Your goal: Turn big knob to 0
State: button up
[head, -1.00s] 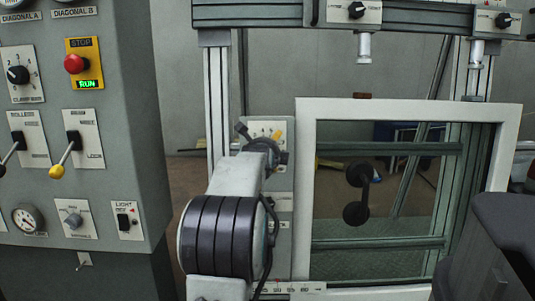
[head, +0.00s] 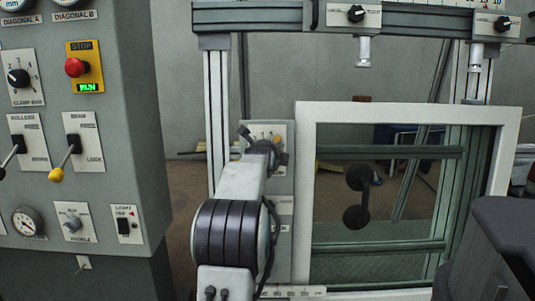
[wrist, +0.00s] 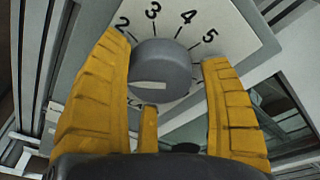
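The big knob (wrist: 162,72) is a round grey knob in the wrist view, with a pale bar mark on its face lying nearly horizontal. It sits on a white dial plate (wrist: 225,30) printed with 2, 3, 4 and 5; no 0 is visible. My gripper (wrist: 166,58) is open, with yellow fingers on either side of the knob. The left finger overlaps the knob's edge in view; the right shows a small gap. Contact cannot be told. In the head view my gripper (head: 262,145) is at the plate (head: 282,133) and the knob is hidden.
A grey control cabinet (head: 125,130) with levers, gauges and a red stop button (head: 76,67) stands at left. A white-framed window (head: 410,108) with a black double-disc handle (head: 358,197) is right of my arm. Metal posts and a crossbar surround it.

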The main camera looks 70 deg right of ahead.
jog(key=c, duration=0.9)
jog(key=shift+s+n, duration=0.1)
jog(key=shift+n, duration=0.5)
jog(key=shift+c, duration=0.2)
jog(key=o, duration=1.2)
jog(key=shift+v, duration=6)
jog(key=shift+s, duration=0.1)
